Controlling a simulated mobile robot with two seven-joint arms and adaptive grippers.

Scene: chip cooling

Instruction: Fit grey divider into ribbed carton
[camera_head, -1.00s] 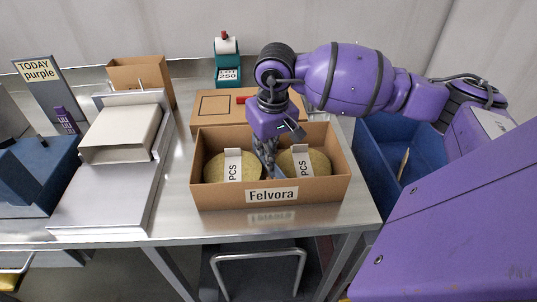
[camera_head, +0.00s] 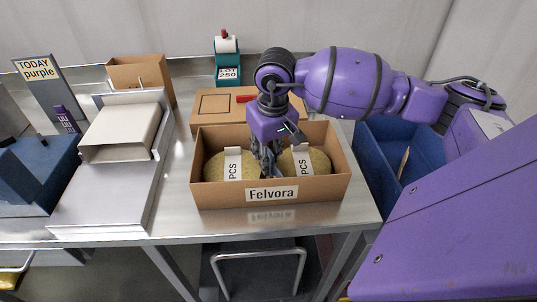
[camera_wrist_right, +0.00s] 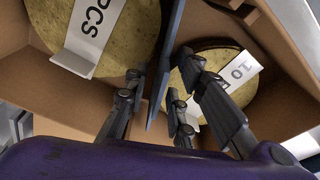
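The open brown carton labelled Felvora (camera_head: 315,190) stands on the steel table; I cannot make out its ribs. It holds two round yellowish stacks, left (camera_head: 215,168) and right (camera_head: 318,161), each with a white PCS band. The grey divider (camera_wrist_right: 167,60) stands edge-up between the stacks in the right wrist view; its lower edge is hidden, so I cannot tell how deep it sits. My right gripper (camera_head: 268,170) reaches down into the carton. Its fingers (camera_wrist_right: 158,85) stand on both sides of the divider, with visible gaps. My left gripper is not in view.
A flat brown box (camera_head: 215,107) lies behind the carton. A teal label dispenser (camera_head: 228,62) stands at the back. A pale sleeve (camera_head: 120,132) rests on a grey platform (camera_head: 105,200) to the left. A blue bin (camera_head: 375,150) is beside the table's right end.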

